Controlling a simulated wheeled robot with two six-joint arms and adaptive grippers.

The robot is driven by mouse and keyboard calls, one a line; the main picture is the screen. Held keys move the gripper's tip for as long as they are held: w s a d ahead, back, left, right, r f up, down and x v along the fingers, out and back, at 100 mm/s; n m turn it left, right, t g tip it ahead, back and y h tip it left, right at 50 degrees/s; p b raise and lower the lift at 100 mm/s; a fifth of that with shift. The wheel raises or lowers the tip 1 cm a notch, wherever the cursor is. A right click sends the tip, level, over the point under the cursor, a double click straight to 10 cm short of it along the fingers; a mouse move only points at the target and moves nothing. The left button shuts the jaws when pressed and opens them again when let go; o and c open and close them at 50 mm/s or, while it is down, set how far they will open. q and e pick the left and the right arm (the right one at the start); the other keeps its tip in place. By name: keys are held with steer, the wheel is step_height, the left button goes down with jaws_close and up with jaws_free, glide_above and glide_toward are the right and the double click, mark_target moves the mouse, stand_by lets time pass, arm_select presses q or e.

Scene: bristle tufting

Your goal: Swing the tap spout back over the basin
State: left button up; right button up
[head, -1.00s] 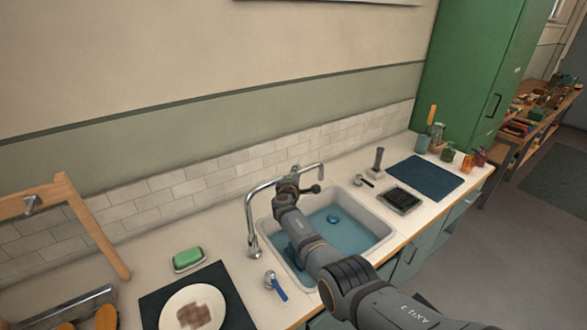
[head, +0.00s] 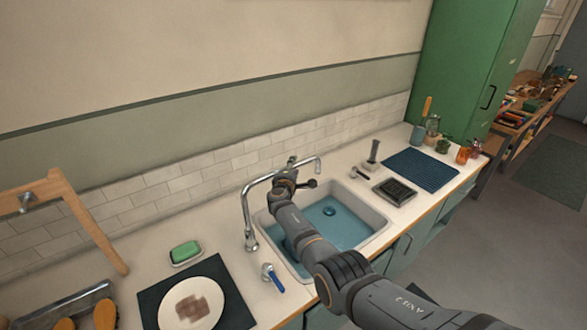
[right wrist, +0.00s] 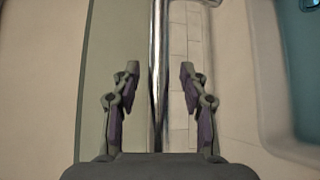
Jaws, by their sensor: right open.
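The chrome tap spout (head: 262,180) rises from a post (head: 249,225) at the left of the basin (head: 375,225) and reaches right, along the wall. Its bent outlet (head: 318,166) appears against the backsplash and counter behind the basin's back rim. My right gripper (head: 300,171) is at the spout's outer half, with its fingers apart. In the right wrist view the spout (right wrist: 158,120) runs between the two open fingers of the gripper (right wrist: 158,70), with a visible gap on both sides. The basin's edge is off to the right there. My left gripper is out of view.
Green soap (head: 185,251) and a plate (head: 191,304) on a dark mat lie further left. A black tray (head: 395,192) and blue mat (head: 422,170) lie right. The tiled wall (head: 200,175) runs close behind the spout.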

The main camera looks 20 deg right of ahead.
steer(key=shift+a, duration=0.15)
steer(key=shift+s+a, duration=0.2)
steer(key=shift+s, duration=0.05)
steer(key=v, duration=0.6)
steer(key=shift+s, duration=0.4)
